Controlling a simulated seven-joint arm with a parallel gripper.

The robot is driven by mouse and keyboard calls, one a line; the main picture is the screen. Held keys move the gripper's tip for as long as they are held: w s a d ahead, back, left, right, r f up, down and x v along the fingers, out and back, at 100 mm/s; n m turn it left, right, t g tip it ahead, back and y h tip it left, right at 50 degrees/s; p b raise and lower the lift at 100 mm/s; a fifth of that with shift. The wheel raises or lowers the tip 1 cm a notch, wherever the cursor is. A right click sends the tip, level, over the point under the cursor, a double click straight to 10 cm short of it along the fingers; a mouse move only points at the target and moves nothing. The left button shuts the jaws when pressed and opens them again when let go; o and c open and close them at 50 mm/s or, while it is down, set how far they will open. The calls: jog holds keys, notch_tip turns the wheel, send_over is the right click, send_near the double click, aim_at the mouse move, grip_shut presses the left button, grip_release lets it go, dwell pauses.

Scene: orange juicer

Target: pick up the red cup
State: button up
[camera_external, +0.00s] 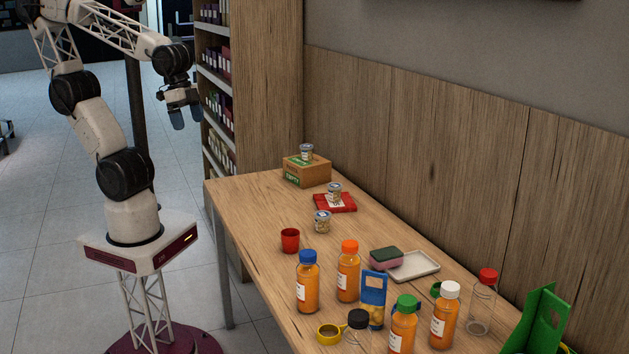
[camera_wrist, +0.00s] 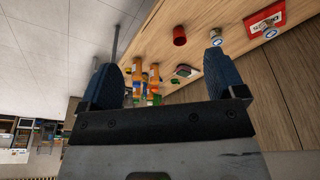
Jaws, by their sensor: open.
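The red cup (camera_external: 290,240) stands upright on the wooden table, near its left edge, behind the blue-capped juice bottle. It also shows in the wrist view (camera_wrist: 180,36), near the top, beyond and between my fingertips. My gripper (camera_external: 183,117) hangs in the air past the table's left edge, well above and away from the cup. In the wrist view my gripper (camera_wrist: 163,82) has its two blue fingers wide apart with nothing between them.
Orange juice bottles (camera_external: 308,285) crowd the near end of the table (camera_external: 250,205). A small jar (camera_external: 322,222) stands close right of the cup. Behind are a jar on a red packet (camera_external: 345,207) and a cardboard box (camera_external: 305,174). Bare wood lies left of the cup.

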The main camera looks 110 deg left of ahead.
dwell(0.6)
jog(key=n+t+h, duration=0.2)
jog(key=n+h, duration=0.9)
jog(key=n, duration=0.9)
send_over(288, 231)
jog(key=s+d, duration=0.2)
jog(key=s, duration=0.5)
notch_tip(288, 231, down, 23)
jog(key=w+a+f+n+t, duration=0.1)
jog(key=a+f+n, duration=0.1)
jog(key=f, duration=0.1)
jog(key=w+a+f+n+t, duration=0.1)
jog(key=w+f+n, duration=0.1)
jog(key=w+a+f+n+t, duration=0.1)
jog(key=a+f+n, duration=0.1)
jog(key=f, duration=0.1)
jog(key=shift+w+a+f+n+t, duration=0.2)
jog(key=shift+a+f+n+t, duration=0.1)
jog(key=shift+a+f, duration=0.05)
jog(key=shift+d, duration=0.1)
jog(key=shift+x, duration=1.25)
jog(key=shift+w+f, duration=0.1)
jog(key=shift+f, duration=0.05)
